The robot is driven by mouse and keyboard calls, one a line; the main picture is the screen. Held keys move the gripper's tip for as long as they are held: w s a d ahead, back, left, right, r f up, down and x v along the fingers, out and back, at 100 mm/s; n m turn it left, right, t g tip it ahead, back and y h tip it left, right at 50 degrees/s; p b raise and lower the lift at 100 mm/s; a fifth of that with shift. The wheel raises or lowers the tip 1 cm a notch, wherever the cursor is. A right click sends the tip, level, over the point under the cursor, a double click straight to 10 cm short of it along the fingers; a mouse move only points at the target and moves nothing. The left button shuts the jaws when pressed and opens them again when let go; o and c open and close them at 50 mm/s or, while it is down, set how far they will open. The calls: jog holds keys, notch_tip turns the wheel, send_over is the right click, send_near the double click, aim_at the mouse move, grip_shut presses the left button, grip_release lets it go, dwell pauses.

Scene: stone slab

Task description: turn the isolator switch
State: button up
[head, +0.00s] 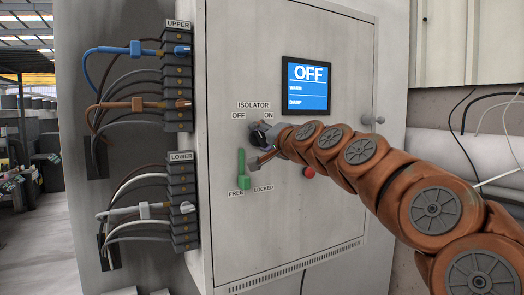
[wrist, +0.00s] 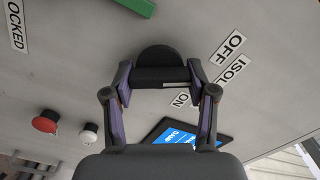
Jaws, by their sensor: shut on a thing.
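The isolator switch is a black knob (head: 258,132) on the grey cabinet door, under the ISOLATOR, OFF and ON labels (head: 254,109). My gripper (head: 266,140) reaches it from the right and partly hides it in the head view. In the wrist view, the two fingers of my gripper (wrist: 159,79) are shut on the sides of the knob's bar (wrist: 160,74), with its round base (wrist: 158,54) showing beyond. A blue display (head: 307,87) on the door reads OFF in large letters. The knob's exact pointing is hard to tell.
A green lever (head: 242,165) stands just below left of the knob, above the FREE and LOCKED labels. A red button (wrist: 45,121) and a white button (wrist: 88,133) are on the door. Terminal blocks (head: 178,80) with cables line the left side; a door handle (head: 376,120) is at right.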

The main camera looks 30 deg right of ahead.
jog(key=shift+n+b, duration=0.85)
jog(key=shift+n, duration=0.05)
jog(key=o, duration=1.2)
jog(key=s, duration=0.8)
jog(key=s+a, duration=0.1)
jog(key=s, duration=0.3)
